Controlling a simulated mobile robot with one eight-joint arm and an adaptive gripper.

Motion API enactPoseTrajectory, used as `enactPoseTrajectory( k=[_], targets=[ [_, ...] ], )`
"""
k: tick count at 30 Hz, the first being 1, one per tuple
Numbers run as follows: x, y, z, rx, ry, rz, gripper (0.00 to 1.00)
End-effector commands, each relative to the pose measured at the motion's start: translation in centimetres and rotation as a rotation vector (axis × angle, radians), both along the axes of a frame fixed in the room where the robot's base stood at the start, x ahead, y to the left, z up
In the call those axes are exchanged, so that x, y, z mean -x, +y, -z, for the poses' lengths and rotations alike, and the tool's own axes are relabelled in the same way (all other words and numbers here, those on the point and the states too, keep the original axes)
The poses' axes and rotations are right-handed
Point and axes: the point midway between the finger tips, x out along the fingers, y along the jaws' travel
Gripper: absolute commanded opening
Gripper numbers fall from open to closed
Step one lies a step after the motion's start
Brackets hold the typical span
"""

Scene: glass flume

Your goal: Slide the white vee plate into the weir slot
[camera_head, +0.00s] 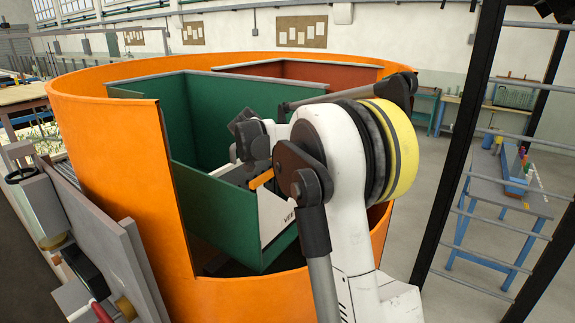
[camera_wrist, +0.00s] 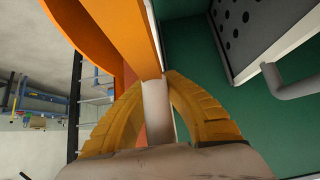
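The white vee plate (camera_head: 273,216), with dark lettering partly covered by my arm, shows at the right end of the green channel wall. My gripper (camera_head: 262,180) is just above it, with one orange finger visible. In the wrist view, my gripper (camera_wrist: 155,82) has its two yellow-orange fingers on either side of a pale, narrow strip (camera_wrist: 157,112), which looks like the plate's upper edge, and seems shut on it. The weir slot cannot be made out; my arm and gripper hide that area. I cannot tell whether the plate's lower edge is in it.
A large orange curved tank wall (camera_head: 120,170) surrounds the green channel (camera_head: 215,205). A perforated dark panel (camera_wrist: 245,30) and a grey rod (camera_wrist: 290,82) are close on the right in the wrist view. A blue-legged table (camera_head: 500,195) stands beyond black posts on the right.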

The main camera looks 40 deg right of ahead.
Motion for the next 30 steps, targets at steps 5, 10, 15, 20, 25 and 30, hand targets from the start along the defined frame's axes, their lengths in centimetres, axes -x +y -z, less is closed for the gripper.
enactPoseTrajectory(
  k=[5,10,15,20,25,30],
  targets=[
    [0.0,0.0,0.4,0.001,0.000,-0.001,0.00],
    [0.0,0.0,0.8,0.001,0.000,-0.001,0.00],
    [0.0,0.0,1.1,0.001,0.000,-0.001,0.00],
    [0.0,0.0,1.5,0.001,0.000,-0.001,0.00],
    [0.0,0.0,1.9,0.001,0.000,-0.001,0.00],
    [0.0,0.0,2.2,0.002,0.000,-0.001,0.00]
  ],
)
